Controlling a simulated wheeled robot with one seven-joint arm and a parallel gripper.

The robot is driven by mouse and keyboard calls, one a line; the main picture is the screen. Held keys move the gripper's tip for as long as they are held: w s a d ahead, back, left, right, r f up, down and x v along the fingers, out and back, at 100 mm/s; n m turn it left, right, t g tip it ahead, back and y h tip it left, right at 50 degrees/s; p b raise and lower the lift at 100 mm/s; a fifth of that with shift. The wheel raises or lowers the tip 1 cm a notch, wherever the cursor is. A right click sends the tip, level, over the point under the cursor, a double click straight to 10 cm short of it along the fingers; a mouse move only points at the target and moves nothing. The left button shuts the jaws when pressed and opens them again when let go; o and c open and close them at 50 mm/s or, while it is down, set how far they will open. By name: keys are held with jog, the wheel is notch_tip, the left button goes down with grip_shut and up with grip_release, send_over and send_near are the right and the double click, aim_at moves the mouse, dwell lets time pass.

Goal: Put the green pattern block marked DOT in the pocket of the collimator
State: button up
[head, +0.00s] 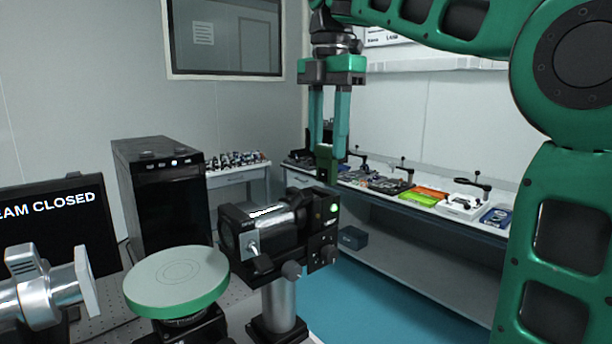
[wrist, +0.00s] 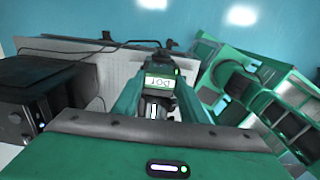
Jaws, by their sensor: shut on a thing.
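My gripper (head: 329,148) points down and is shut on the green pattern block (head: 327,167). In the wrist view the block (wrist: 159,81) sits between the fingers and its white label reads DOT. The collimator (head: 270,230) is a black and silver barrel on a post, with a dark housing at its right end. The block is held upright over that right end, with its lower edge close to the top of the housing. I cannot tell whether they touch. The pocket opening cannot be made out in either view.
A round green-rimmed platform (head: 178,281) stands left of the collimator, with a silver mount (head: 45,290) farther left. A black computer case (head: 165,195) stands behind them. A long bench along the back wall holds orange and green trays (head: 425,197) and other parts.

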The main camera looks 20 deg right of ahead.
aim_at(316, 150)
jog(key=a+f, duration=0.1)
jog(key=s+a, duration=0.1)
jog(key=shift+a+f, duration=0.35)
jog(key=shift+f, duration=2)
jog(key=o, duration=1.1)
jog(key=shift+f, duration=0.1)
notch_tip(316, 150, up, 12)
jog(key=shift+d+r, duration=0.1)
